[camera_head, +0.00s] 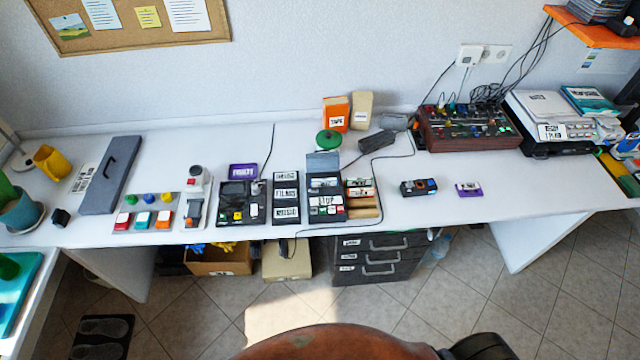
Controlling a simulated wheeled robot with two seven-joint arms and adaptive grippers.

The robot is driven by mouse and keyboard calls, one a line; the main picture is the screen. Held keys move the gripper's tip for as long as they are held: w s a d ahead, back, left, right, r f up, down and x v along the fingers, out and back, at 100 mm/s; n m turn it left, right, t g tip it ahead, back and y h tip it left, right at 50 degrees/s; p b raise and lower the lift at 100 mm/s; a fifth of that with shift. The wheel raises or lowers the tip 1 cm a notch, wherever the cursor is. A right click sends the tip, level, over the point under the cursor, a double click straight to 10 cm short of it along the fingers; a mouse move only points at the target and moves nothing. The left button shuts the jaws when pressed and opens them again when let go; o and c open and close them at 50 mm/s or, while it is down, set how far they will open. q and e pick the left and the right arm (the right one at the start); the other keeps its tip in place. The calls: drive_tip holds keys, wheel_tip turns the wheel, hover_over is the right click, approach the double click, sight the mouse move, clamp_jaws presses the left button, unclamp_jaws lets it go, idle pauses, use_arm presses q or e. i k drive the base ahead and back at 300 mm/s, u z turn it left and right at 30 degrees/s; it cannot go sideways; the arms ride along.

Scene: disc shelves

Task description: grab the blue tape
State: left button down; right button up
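No item is plainly a blue tape. A small purple-blue cassette-like item (468,189) with a pale label lies flat on the right half of the white desk (540,200). Left of it lies a dark device (419,187) with blue and orange spots. A purple labelled box (243,171) stands behind a black device panel (240,203) left of centre. A case with an open grey-blue lid (323,162) holds several labelled pieces that look like tapes; their colours are hard to tell. Neither of my grippers is in view.
An orange box (336,113) labelled like "TAPE" stands at the back by the wall. A brown mixer-like unit (470,128) with cables stands at right. A brown rounded chair-like shape (330,343) fills the bottom centre. The desk around the purple-blue item is clear.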

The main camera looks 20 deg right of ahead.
sight(319, 183)
drive_tip(key=u, duration=2.95)
drive_tip(key=k, duration=1.3)
drive_tip(key=z, duration=1.9)
